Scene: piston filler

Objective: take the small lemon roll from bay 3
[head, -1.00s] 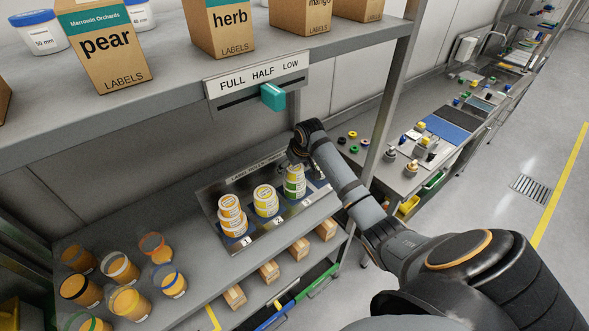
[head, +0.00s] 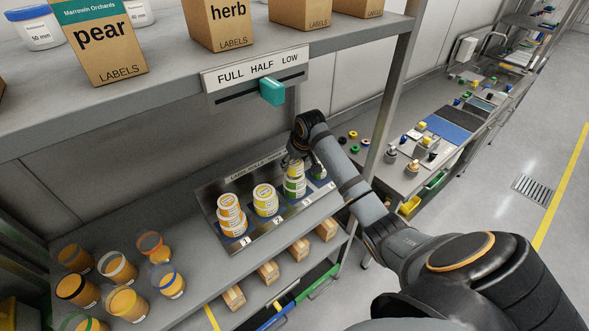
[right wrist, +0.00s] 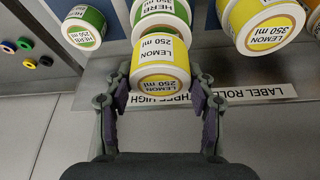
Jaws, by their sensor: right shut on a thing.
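The small lemon roll (right wrist: 160,68), yellow and marked 250 ml, is between the fingers of my right gripper (right wrist: 160,100) in the right wrist view. The gripper is shut on it. In the head view the lemon roll (head: 294,168) is at the top of the bay 3 stack, above green herb rolls (head: 295,187), and my right gripper (head: 298,160) reaches it from behind. A herb roll also shows beyond it in the right wrist view (right wrist: 160,14). I cannot tell whether the lemon roll is clear of the stack. My left gripper is out of view.
Yellow lemon rolls (head: 265,199) stand in bay 2 and orange-edged rolls (head: 231,216) in bay 1. A small herb roll (right wrist: 83,28) is beside bay 3. The upper shelf (head: 170,95) overhangs; a shelf post (head: 390,105) stands close to my right arm. Filled jars (head: 125,302) stand left.

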